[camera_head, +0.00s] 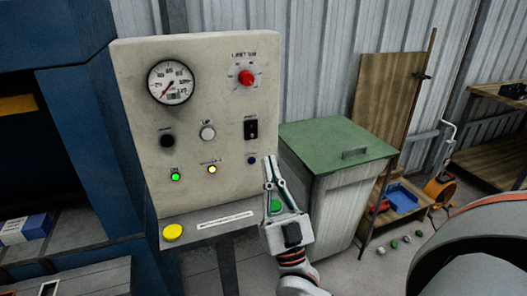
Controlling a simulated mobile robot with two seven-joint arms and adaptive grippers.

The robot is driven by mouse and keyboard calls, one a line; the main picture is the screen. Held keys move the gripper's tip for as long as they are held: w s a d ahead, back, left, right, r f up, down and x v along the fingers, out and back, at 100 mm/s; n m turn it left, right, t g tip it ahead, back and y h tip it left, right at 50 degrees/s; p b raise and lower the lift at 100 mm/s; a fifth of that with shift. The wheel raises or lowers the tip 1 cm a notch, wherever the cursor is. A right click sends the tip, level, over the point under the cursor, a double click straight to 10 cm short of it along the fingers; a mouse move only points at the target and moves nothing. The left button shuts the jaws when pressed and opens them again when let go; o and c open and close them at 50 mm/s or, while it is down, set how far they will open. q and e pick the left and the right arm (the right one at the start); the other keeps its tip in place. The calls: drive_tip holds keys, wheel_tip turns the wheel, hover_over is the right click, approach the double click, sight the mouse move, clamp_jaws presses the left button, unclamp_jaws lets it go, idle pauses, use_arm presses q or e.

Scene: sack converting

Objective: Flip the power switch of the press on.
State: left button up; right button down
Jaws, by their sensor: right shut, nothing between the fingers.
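The press's control panel (200,110) is an upright beige plate left of the middle. Its black rocker power switch (251,129) sits at the panel's right side, under the red knob; its exact position is too small to tell. A green lamp (175,176) and a yellow lamp (212,169) look lit. My right gripper (270,160) points upward in front of the panel's lower right edge, with its fingers together and empty. Its tips are below and a little right of the switch, apart from it in the picture. My left gripper is not in view.
A gauge (170,82), red knob (246,78) and blue button (252,160) share the panel. A yellow button (172,232) and a green button (276,206) sit on the ledge below. A green-lidded bin (335,150) stands close right of my gripper.

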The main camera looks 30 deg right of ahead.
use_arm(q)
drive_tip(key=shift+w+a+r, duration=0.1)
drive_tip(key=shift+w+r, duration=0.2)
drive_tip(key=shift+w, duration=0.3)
use_arm(e)
drive_tip(key=s+f, duration=0.2)
drive_tip(key=s, duration=0.1)
drive_tip(key=shift+s+a, duration=0.1)
drive_tip(key=shift+a, duration=0.3)
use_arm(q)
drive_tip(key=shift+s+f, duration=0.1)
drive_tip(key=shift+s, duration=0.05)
use_arm(e)
drive_tip(key=shift+f, duration=0.1)
